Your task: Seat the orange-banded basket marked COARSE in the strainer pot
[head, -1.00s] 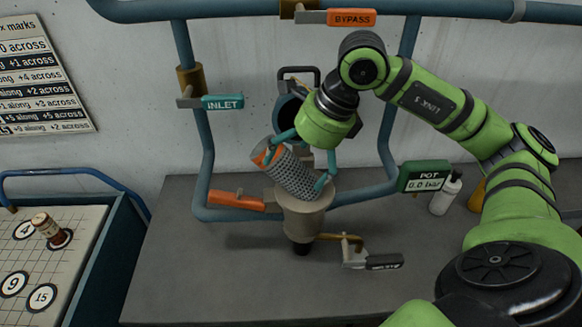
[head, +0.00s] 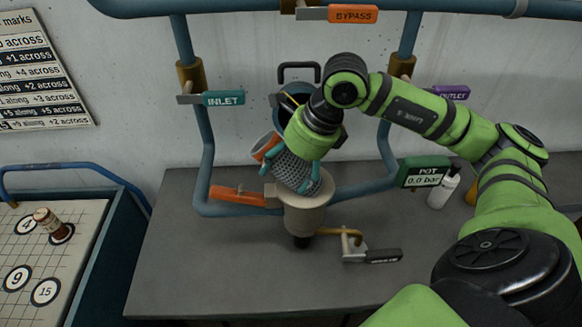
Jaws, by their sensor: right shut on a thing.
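The grey perforated basket (head: 294,172) has an orange band (head: 267,147) near its upper left end. My right gripper (head: 291,166) is shut on it, its teal fingers around its sides. The basket is tilted, its upper end leaning left and its lower end at the mouth of the beige strainer pot (head: 303,217). I cannot tell how far the lower end is inside the pot. No COARSE marking is readable. The pot's dark round lid (head: 286,104) appears raised behind my gripper. My left gripper is not in view.
Pipes frame the pot, with handles tagged INLET (head: 222,99), BYPASS (head: 353,14) and OUTLET (head: 451,93). An orange handle (head: 237,196) is left of the pot, a black-handled valve (head: 383,256) in front. The POT gauge (head: 424,172) reads 0.0 bar. The bench's front left is clear.

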